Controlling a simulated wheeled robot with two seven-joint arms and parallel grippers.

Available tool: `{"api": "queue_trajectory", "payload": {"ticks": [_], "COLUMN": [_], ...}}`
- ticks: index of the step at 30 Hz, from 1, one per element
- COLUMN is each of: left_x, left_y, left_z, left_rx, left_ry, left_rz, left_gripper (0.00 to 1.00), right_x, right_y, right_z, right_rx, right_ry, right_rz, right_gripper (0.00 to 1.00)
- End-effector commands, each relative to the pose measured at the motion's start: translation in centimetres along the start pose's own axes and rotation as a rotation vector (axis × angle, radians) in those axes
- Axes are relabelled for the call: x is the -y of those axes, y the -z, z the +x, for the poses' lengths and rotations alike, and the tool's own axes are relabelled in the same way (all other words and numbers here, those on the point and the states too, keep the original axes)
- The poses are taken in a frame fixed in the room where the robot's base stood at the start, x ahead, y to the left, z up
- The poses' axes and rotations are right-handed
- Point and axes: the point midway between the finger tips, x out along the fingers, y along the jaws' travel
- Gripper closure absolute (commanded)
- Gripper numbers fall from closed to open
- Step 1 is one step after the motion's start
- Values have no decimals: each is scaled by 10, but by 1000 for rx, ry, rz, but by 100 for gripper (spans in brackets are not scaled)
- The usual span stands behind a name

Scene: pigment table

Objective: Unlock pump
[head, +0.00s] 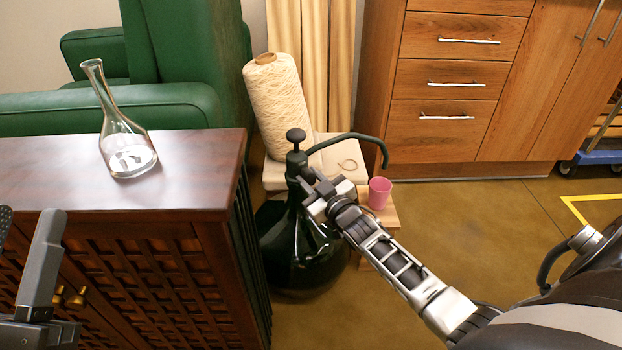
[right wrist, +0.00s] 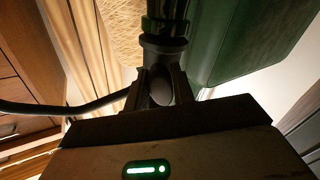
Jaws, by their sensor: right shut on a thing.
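The pump (head: 297,160) is a dark plunger top with a round knob and a long curved spout on a large dark glass bottle (head: 285,255). The bottle stands on the floor beside the wooden cabinet. My right gripper (head: 308,182) is shut on the pump's neck, just below the spout. In the right wrist view the neck (right wrist: 165,42) rises from between the fingers (right wrist: 161,88), and the spout runs off to the left. My left gripper (head: 25,240) is at the lower left edge, in front of the cabinet, with its fingers apart and empty.
A glass carafe (head: 127,150) stands on the dark cabinet (head: 190,185). A pink cup (head: 379,193) sits on a small wooden stool (head: 390,215) right of the bottle. A yarn cone (head: 278,105) stands behind the pump. Open floor (head: 480,225) lies to the right.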

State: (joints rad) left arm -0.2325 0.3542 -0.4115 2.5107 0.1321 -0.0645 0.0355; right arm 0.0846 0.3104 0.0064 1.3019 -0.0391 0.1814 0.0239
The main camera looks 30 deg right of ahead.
Motion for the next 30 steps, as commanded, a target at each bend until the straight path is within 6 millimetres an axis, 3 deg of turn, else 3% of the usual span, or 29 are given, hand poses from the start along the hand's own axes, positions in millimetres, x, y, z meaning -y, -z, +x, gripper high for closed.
{"api": "queue_trajectory", "payload": {"ticks": [8, 17, 18, 20, 30], "left_x": [-2, -3, -3, -3, -3], "left_y": [-39, -44, -44, -44, -41], "left_z": [-18, -20, -20, -20, -19], "left_rx": [276, 291, 291, 290, 289], "left_ry": [93, 96, 95, 95, 95], "left_rz": [-278, -295, -295, -294, -297], "left_gripper": [64, 64, 64, 64, 64], "right_x": [1, 2, 2, 2, 2], "right_y": [2, 0, 0, 0, 1], "right_z": [0, 0, 0, 0, -3], "right_rx": [3, 1, 1, 1, 2], "right_ry": [0, 0, 0, 0, 0], "right_rz": [307, 341, 341, 340, 339], "right_gripper": [98, 98, 70, 55, 55]}}
